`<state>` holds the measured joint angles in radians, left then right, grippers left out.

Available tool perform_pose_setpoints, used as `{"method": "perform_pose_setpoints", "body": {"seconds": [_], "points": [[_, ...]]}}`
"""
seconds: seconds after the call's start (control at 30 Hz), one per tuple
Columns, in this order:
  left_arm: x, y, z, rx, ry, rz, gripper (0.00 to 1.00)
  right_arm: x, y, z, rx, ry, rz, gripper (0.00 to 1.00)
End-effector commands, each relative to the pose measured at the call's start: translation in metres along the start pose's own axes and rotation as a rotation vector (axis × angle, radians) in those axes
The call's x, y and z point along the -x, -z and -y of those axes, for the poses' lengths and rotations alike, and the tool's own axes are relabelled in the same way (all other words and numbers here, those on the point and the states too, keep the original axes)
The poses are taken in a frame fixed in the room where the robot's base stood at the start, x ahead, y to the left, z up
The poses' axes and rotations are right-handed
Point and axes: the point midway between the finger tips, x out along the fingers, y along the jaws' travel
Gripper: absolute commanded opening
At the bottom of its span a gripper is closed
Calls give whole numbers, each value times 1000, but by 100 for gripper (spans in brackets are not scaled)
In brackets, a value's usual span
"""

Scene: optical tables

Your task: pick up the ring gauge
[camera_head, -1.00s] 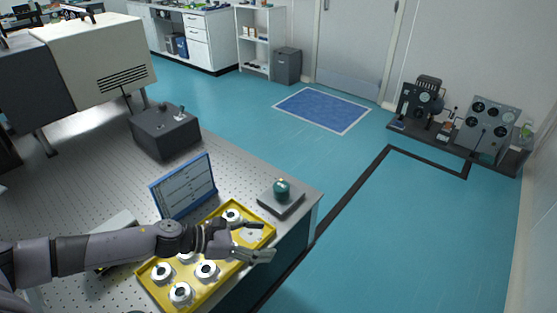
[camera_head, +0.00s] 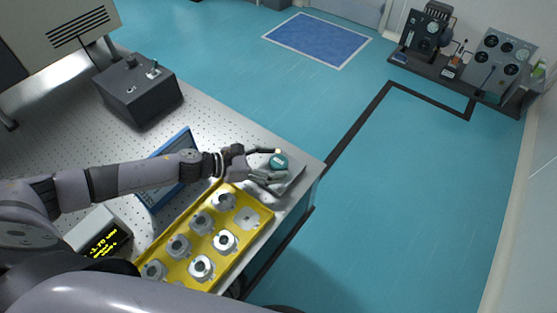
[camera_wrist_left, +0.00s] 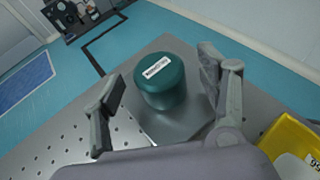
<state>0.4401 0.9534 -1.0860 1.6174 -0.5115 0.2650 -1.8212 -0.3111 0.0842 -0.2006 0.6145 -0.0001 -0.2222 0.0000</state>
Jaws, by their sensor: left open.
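A teal, round-edged cylinder (camera_head: 280,162) with a white label stands upright on a grey square plate (camera_head: 294,182) near the table's corner. In the left wrist view the cylinder (camera_wrist_left: 163,95) stands between my two fingers, with a gap on each side. My left gripper (camera_head: 271,166) is open around it and holds nothing. Several silver ring-shaped pieces (camera_head: 201,266) with dark centres sit in a yellow tray (camera_head: 236,262). The label is too small to read, and I cannot tell which piece is called the ring gauge. My right gripper is out of view.
A blue-framed panel (camera_head: 151,200) stands left of the tray, beneath my left arm. A small box with a lit display (camera_head: 101,236) is at the lower left. A dark control box (camera_head: 139,94) stands farther back. The perforated table top (camera_head: 225,126) behind the plate is clear.

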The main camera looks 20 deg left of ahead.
Motion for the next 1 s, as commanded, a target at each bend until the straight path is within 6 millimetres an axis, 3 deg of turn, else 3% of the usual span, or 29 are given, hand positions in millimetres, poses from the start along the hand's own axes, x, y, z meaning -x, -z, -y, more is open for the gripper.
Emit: {"method": "perform_pose_setpoints", "body": {"seconds": [0.2, 0.43, 0.67, 1.0], "points": [[-20, 0, 0, 0, -1, -1, 68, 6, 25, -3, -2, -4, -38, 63], [-21, 1, 0, 0, -1, -1, 67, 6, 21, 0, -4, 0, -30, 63], [-20, 1, 0, 0, -1, -1, 52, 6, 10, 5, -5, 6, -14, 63], [-20, 1, 0, 0, -1, -1, 29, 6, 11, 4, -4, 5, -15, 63]]}}
